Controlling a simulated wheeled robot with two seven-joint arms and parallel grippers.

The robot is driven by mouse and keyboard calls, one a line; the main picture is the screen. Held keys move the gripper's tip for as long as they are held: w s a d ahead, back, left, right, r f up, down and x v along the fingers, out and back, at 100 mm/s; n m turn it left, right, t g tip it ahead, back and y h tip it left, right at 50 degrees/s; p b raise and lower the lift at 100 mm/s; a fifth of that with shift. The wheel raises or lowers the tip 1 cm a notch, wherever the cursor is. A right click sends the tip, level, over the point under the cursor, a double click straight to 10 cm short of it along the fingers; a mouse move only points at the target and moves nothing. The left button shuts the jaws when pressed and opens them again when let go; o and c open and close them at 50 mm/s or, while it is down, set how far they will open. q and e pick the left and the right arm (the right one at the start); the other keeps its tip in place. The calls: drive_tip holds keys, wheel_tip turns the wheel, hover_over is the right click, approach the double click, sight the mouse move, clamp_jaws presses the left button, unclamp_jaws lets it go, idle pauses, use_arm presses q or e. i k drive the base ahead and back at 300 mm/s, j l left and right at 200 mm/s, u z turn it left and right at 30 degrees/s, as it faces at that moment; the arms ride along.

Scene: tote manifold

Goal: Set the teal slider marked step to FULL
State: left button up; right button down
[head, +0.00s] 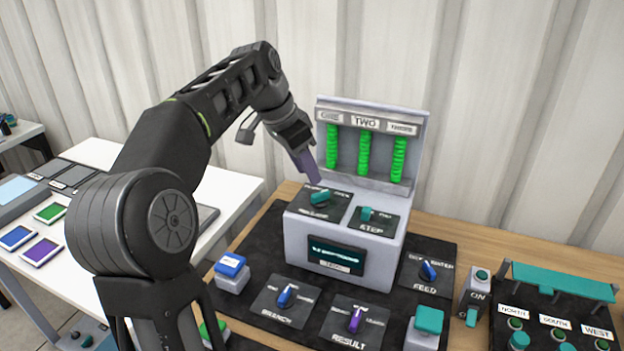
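The teal STEP slider (366,214) is a small control on a dark plate on the sloped front of a grey console (294,240). It sits towards the left of its plate, above the word STEP. Its position labels are too small to read. My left gripper (309,170) is in the air above and left of the slider, apart from it, over the console's left side. Its fingers point down and look like one purple-grey slab, so I cannot tell whether they are open. My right gripper is not in view.
Another teal knob (320,198) is left of the slider, below my gripper. Three green columns (364,152) stand behind. Blue knobs (285,296), a purple RESULT knob (355,320) and a teal button (429,319) surround the console's front. A teal-barred panel (560,281) is at right.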

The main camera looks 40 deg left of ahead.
sight(365, 213)
drive_tip(key=k, duration=1.5)
